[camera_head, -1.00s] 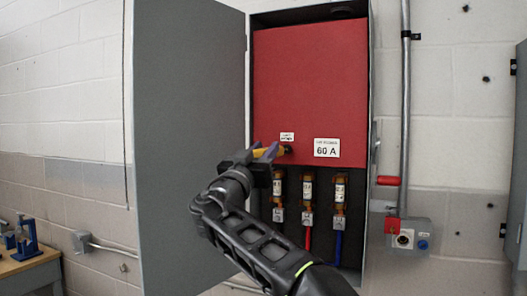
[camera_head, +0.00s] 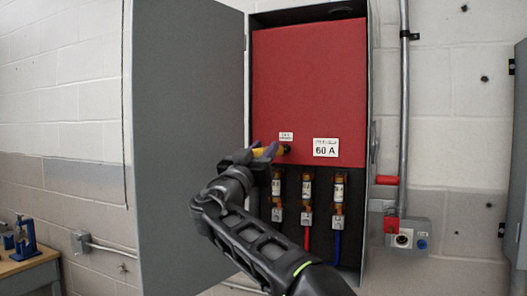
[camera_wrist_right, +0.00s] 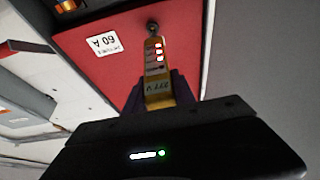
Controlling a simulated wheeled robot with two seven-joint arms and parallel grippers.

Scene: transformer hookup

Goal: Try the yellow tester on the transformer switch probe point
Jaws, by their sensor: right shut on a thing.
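The yellow tester (camera_wrist_right: 158,85) is held in my right gripper (camera_head: 262,153), which is shut on it. In the head view only a bit of the tester (camera_head: 259,151) shows between the fingers. Its tip is at the dark round probe point (camera_head: 287,148) low on the red panel (camera_head: 310,85). In the right wrist view the tip meets the probe point (camera_wrist_right: 152,27), and lit marks show on the tester's face. I cannot tell exact contact depth. My left gripper is not in view.
The grey cabinet door (camera_head: 188,130) stands open at the left. Below the red panel are several fuses (camera_head: 308,187) with red and blue cables. A red-handled lever (camera_head: 387,180) and a conduit (camera_head: 405,110) are at the right. A workbench (camera_head: 25,262) stands lower left.

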